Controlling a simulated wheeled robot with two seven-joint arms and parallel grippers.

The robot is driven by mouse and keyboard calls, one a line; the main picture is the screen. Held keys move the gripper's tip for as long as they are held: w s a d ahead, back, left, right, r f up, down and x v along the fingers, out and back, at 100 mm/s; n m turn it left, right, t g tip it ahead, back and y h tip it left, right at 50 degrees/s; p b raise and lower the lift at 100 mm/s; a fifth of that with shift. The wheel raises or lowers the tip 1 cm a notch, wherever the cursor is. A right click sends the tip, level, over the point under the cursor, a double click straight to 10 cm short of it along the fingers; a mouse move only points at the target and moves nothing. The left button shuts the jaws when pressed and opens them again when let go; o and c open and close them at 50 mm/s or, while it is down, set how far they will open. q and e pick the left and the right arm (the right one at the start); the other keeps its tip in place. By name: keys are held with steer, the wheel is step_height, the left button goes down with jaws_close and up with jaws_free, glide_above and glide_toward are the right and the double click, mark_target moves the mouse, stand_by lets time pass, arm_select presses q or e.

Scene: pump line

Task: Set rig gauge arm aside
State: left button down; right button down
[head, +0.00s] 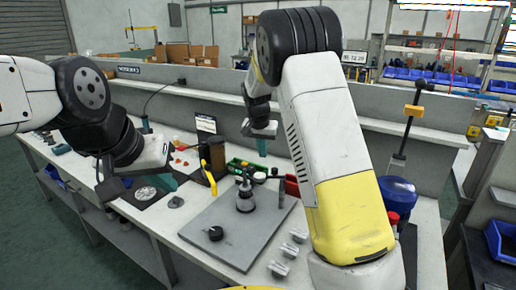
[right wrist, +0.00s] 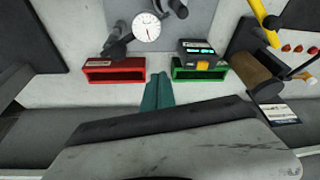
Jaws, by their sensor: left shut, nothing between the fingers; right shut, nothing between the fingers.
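The grey rig plate (head: 237,232) lies on the bench with a dark pump-like fitting (head: 245,198) on it. A dark gauge arm (head: 262,177) reaches right from the fitting's top. In the right wrist view a round white-faced gauge (right wrist: 146,27) sits beside dark arm parts (right wrist: 117,41). My right gripper (head: 262,147) is shut and empty, above the bench behind the plate. Its teal fingers (right wrist: 157,90) point toward the gauge, apart from it. My left gripper (head: 170,182) is shut and empty, left of the plate. My right arm hides part of the bench.
A red bin (right wrist: 113,70) and a green bin (right wrist: 200,73) flank the right fingers in the wrist view. A small device with lit displays (right wrist: 197,50) is by the green bin. A black knob (head: 215,233) sits on the plate. A blue tub (head: 399,190) stands right.

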mark_target(260, 175)
steer(key=f, duration=0.1)
steer(key=s+f, duration=0.1)
steer(key=f, duration=0.1)
steer(key=s+f, duration=0.1)
steer(key=f, duration=0.1)
steer(key=shift+a+f, duration=0.25)
steer(key=shift+a, duration=0.1)
steer(key=shift+s, duration=0.1)
steer(key=shift+s+a+n, duration=0.2)
steer(key=shift+s+n, duration=0.3)
steer(key=shift+n, duration=0.3)
steer(key=s+n+y, duration=0.1)
steer(key=s+n, duration=0.1)
steer(key=n, duration=0.1)
steer(key=shift+s+a+y, duration=0.1)
steer(key=shift+s+y, duration=0.1)
steer(key=shift+y, duration=0.1)
steer(key=shift+s+d+n+y, duration=0.2)
steer(key=shift+s+d+n, duration=0.05)
steer(key=shift+s+n, duration=0.5)
steer(key=shift+s+d+n+y, duration=0.2)
steer(key=shift+s+n, duration=0.6)
steer(key=shift+s+d+n+y, duration=0.2)
steer(key=shift+s+d+n, duration=0.05)
steer(key=shift+s+n, duration=0.5)
